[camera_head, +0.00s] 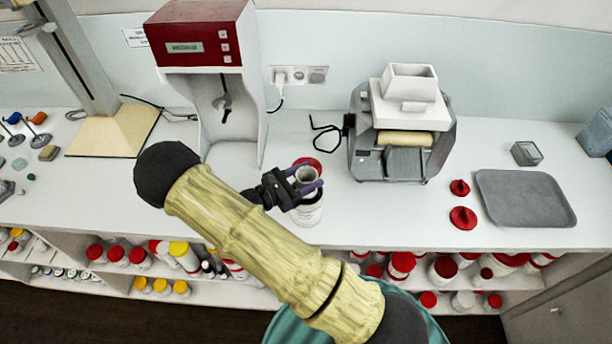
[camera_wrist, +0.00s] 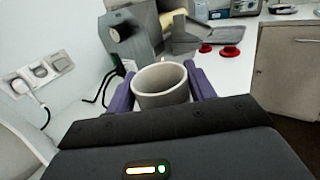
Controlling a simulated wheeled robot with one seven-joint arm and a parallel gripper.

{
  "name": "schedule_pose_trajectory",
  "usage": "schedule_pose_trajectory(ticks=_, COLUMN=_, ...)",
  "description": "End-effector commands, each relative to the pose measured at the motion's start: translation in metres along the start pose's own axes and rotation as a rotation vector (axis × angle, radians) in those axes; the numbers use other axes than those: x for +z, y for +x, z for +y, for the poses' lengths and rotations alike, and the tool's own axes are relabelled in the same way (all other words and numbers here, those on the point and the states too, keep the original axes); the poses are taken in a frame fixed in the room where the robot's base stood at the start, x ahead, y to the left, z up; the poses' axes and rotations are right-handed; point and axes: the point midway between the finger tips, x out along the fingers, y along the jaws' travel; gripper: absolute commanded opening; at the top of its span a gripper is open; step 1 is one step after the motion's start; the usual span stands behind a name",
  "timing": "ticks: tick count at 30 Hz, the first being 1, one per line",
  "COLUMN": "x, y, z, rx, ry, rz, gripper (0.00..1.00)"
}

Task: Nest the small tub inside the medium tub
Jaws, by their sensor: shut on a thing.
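The small tub (camera_head: 306,174) is a pale grey open cup, held upright between the purple fingers of my gripper (camera_head: 306,181). In the wrist view the small tub (camera_wrist: 161,88) sits between both fingers (camera_wrist: 163,90), with its open mouth showing. A wider white tub (camera_head: 308,215), likely the medium tub, stands on the counter just below the small tub in the head view. My gripper and the small tub hide its rim, so I cannot tell whether the small tub is above it or partly inside.
A red lid (camera_head: 314,163) shows just behind the held tub. A red-topped machine (camera_head: 205,80) stands at left and a grey roller mill (camera_head: 401,135) at right. Two red lids (camera_head: 463,217) and a grey tray (camera_head: 524,199) lie farther right. The counter's front middle is clear.

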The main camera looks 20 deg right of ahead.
Motion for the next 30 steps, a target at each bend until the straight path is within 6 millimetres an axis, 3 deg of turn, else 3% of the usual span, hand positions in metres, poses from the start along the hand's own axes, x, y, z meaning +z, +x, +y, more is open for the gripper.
schedule_pose_trajectory(ticks=30, x=-0.014, y=0.000, z=0.000, rx=0.000, ry=0.000, rz=0.000, gripper=0.32)
